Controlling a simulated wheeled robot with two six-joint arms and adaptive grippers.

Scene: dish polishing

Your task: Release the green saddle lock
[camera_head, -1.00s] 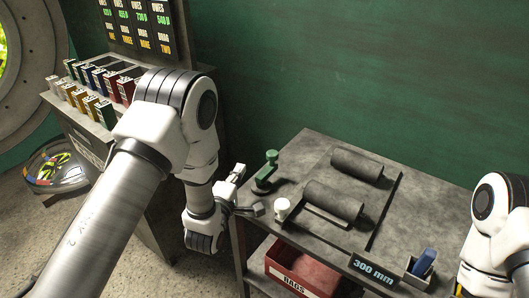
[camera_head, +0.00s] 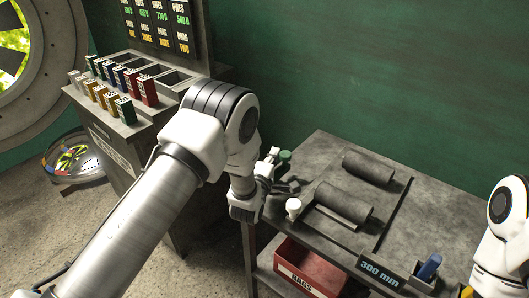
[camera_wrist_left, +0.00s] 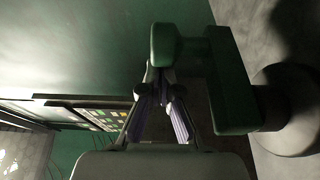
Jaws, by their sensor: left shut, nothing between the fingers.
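The green saddle lock (camera_head: 285,157) stands at the left end of the grey workbench top (camera_head: 395,225), partly hidden by my left wrist in the head view. In the left wrist view the lock (camera_wrist_left: 230,85) is large, with a rounded knob on an arm and a block above a round grey base. My left gripper (camera_head: 291,186) is beside the lock. In the left wrist view its fingers (camera_wrist_left: 161,75) are shut and empty, close to the lock's knob; I cannot tell whether they touch it. My right gripper is out of view; only part of that arm shows at the right.
Two dark rollers (camera_head: 345,202) lie on the bench, with a white knob (camera_head: 293,207) near them. A red rags bin (camera_head: 312,268) sits below. A rack of coloured blocks (camera_head: 125,108) stands at the left. A holder with a blue item (camera_head: 429,265) is at the bench's front right.

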